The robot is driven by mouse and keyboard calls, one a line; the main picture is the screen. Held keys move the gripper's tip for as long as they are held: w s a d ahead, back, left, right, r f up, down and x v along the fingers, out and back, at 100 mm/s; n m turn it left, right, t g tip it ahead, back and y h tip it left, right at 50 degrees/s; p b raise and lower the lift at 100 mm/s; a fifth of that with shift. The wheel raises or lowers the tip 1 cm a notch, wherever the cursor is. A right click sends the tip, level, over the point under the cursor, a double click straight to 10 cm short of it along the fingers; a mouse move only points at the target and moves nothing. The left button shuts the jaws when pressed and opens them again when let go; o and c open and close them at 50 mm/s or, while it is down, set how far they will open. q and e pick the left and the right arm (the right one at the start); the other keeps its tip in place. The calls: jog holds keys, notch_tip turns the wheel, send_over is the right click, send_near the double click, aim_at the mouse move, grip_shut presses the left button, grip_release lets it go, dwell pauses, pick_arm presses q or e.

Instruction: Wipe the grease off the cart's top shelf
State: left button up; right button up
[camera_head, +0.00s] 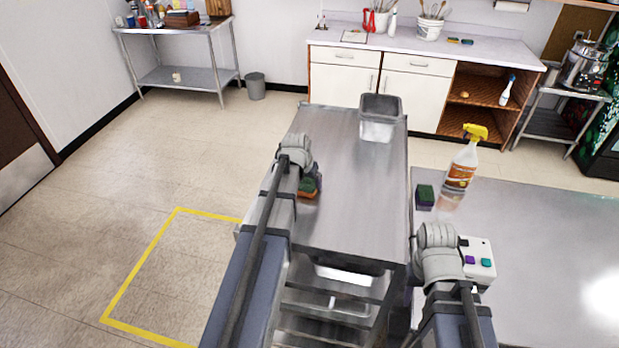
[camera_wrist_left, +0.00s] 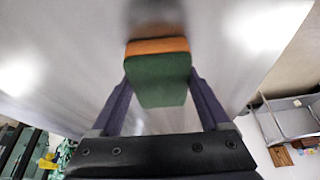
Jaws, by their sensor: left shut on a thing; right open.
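The cart's top shelf (camera_head: 355,205) is a bare grey metal surface in the middle of the head view. My left gripper (camera_head: 306,178) is over its left part, shut on a green and orange sponge (camera_head: 309,188). In the left wrist view the sponge (camera_wrist_left: 158,78) sits between both fingers, its orange end against or close to the shelf (camera_wrist_left: 70,60). A brownish dark patch shows on the shelf just beyond it; I cannot tell if it is grease or reflection. My right gripper (camera_head: 437,238) is open and empty over the right-hand counter's near left edge, its fingers mostly hidden.
A grey metal bin (camera_head: 380,120) stands at the shelf's far end. On the right-hand steel counter (camera_head: 540,230) are a spray bottle (camera_head: 462,168), a dark green sponge (camera_head: 425,192) and a white box with coloured buttons (camera_head: 480,250). The shelf's middle and right are clear.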

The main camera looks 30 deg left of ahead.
aim_at(305, 192)
pick_arm(q)
jog(key=shift+s+d, duration=0.1)
jog(key=shift+s, duration=0.45)
jog(key=shift+s+d+f, duration=0.1)
jog(key=shift+s+d, duration=0.15)
jog(key=shift+s, duration=0.75)
jog(key=shift+s+d+f, duration=0.1)
jog(key=shift+s+d, duration=0.15)
jog(key=shift+s, duration=0.7)
jog(key=shift+r, duration=0.15)
jog(key=shift+w+a+r, duration=0.1)
jog(key=shift+w+a, duration=0.05)
jog(key=shift+w, duration=0.3)
jog(key=shift+w+a, duration=0.2)
jog(key=shift+w, duration=0.65)
jog(key=shift+w+a, duration=0.15)
jog(key=shift+w, duration=0.65)
jog(key=shift+w, duration=0.15)
